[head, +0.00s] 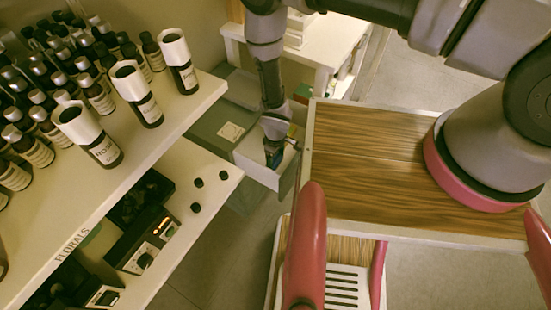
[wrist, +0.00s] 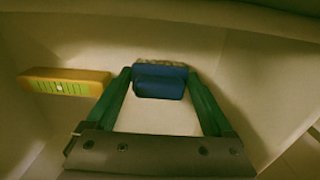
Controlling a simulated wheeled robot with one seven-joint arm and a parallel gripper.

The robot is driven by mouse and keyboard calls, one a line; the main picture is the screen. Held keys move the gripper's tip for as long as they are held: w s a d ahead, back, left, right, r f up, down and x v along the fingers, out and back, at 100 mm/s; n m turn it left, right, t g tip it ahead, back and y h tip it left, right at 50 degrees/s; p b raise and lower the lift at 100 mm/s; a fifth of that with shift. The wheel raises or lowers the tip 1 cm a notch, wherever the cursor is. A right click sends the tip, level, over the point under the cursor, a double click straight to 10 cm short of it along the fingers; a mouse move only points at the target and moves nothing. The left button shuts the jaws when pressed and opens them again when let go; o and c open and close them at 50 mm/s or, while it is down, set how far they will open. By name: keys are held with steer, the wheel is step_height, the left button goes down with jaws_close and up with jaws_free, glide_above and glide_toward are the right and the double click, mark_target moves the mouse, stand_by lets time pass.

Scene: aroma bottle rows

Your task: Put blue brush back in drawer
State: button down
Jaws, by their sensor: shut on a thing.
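The blue brush (wrist: 160,82) has pale bristles along its far edge. It sits between the green fingertips of my gripper (wrist: 159,79), which is shut on it. In the head view my gripper (head: 273,150) points down at the open drawer (head: 256,167) of a grey cabinet. The wrist view shows the pale inside of the drawer (wrist: 245,75) around and below the brush. I cannot tell whether the brush touches the drawer floor.
A yellow block-like item with a green marked strip (wrist: 65,82) lies left of the brush in the drawer. A shelf (head: 50,245) with several dark bottles stands left. A wood-topped cart (head: 365,165) is close on the right. A white table (head: 325,50) stands behind.

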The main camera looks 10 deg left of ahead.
mark_target(276, 158)
jaws_free()
steer(key=shift+f, duration=0.1)
step_height(276, 158, up, 12)
steer(key=shift+r, duration=0.2)
stand_by(0.4)
